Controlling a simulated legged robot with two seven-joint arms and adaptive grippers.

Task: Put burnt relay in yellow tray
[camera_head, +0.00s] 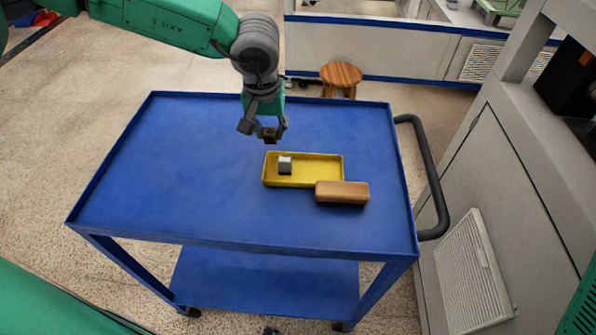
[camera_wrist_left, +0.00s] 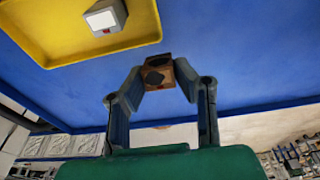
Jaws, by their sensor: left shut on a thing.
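My left gripper (camera_head: 264,130) is shut on the burnt relay (camera_head: 270,135), a small brown block with dark scorch marks. In the left wrist view the burnt relay (camera_wrist_left: 158,72) sits between the two fingertips. The gripper holds it above the blue cart top, just behind the yellow tray's back left corner in the head view. The yellow tray (camera_head: 315,172) has low walls and lies on the cart. A grey-white relay (camera_head: 285,165) sits in its left part; it also shows in the left wrist view (camera_wrist_left: 105,17). My right gripper is out of view.
A brown wooden-looking block (camera_head: 342,192) lies at the tray's front right corner. The blue cart (camera_head: 160,180) has a low rim and a dark handle (camera_head: 432,180) on the right. Its left part is clear. A wooden stool (camera_head: 341,74) stands behind it.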

